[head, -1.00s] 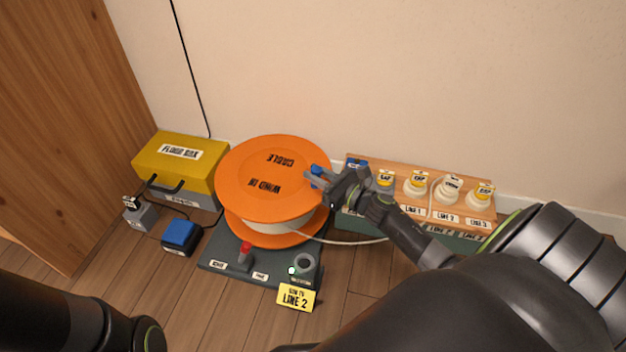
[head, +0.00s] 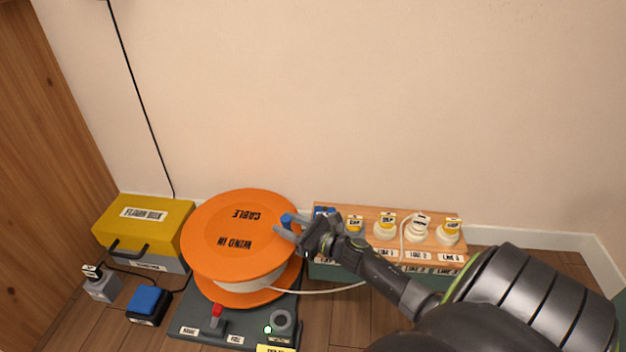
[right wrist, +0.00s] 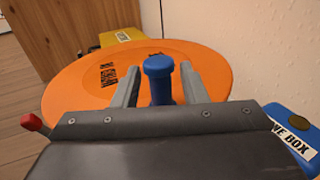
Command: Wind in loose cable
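The orange cable reel (head: 215,265) stands on a dark base plate (head: 195,325); its top reads "CABLE" and "WIND IN". A blue upright handle (head: 286,219) stands near the reel's right edge. My right gripper (head: 287,229) is at this handle. In the right wrist view its two fingers (right wrist: 158,88) stand either side of the blue handle (right wrist: 160,82), with small gaps visible. White cable (head: 325,291) runs from under the reel's top disc, sagging right to the line box (head: 440,268). My left gripper is not in view.
A red-tipped lever (head: 216,311), a grey ring (head: 281,320) and a lit green lamp (head: 268,329) are on the base. The yellow floor box (head: 170,218), a blue block (head: 148,299) and a grey block (head: 102,288) are left. Several white plugs (head: 387,226) top the line box.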

